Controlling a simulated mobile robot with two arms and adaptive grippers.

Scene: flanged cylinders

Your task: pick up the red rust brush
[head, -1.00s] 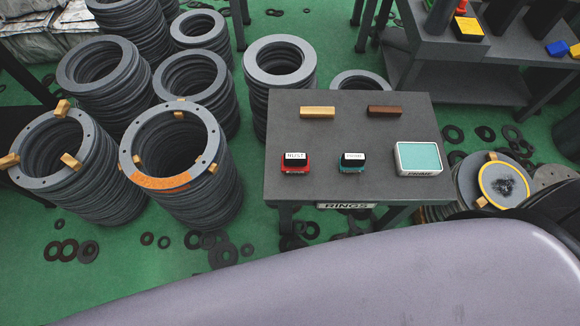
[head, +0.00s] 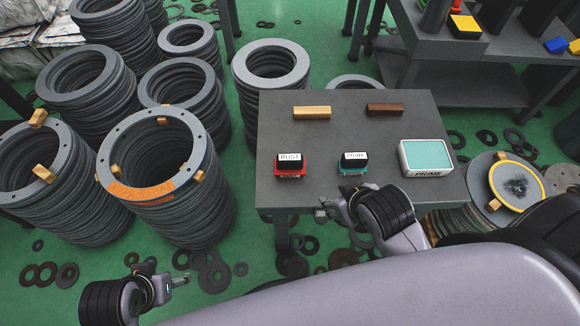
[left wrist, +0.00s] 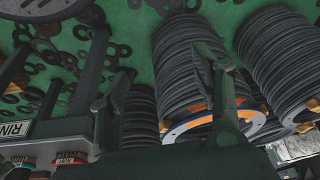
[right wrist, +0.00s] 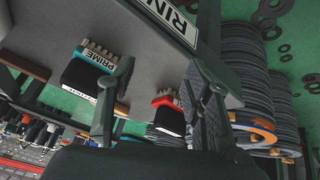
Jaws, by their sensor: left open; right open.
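The red rust brush (head: 291,167) has a black top with a white RUST label and stands on the near left of the grey table. It also shows in the right wrist view (right wrist: 168,112), seen between the open fingers but beyond them, and at the lower left of the left wrist view (left wrist: 70,159). My right gripper (head: 333,206) is open and empty at the table's front edge, right of and nearer than the rust brush. My left gripper (head: 167,279) is open and empty, low at the left, away from the table, in front of the ring stacks.
A teal PRIME brush (head: 353,164) stands right of the rust brush, with a teal pad box (head: 427,157) beyond it. A gold bar (head: 312,112) and a brown bar (head: 385,110) lie behind. Ring stacks (head: 160,160) crowd the left. The table between the brushes is clear.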

